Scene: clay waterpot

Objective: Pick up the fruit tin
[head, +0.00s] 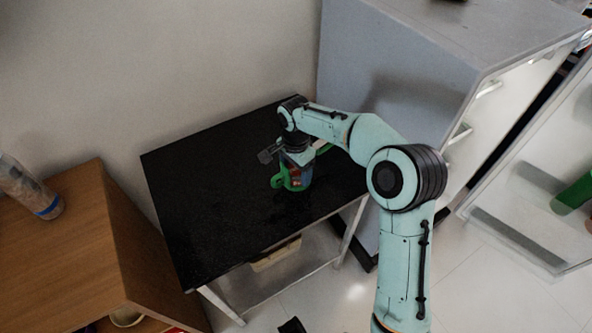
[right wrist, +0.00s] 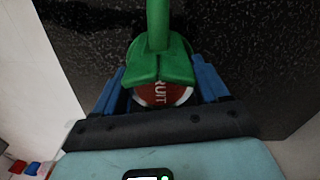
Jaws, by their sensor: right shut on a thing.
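The fruit tin (head: 297,175) is at the right part of the black tabletop, largely hidden by my right gripper. I cannot tell whether the tin touches the tabletop. My left gripper is not in view.
A wooden cabinet (head: 60,250) with a clear bottle (head: 30,190) is at the left.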

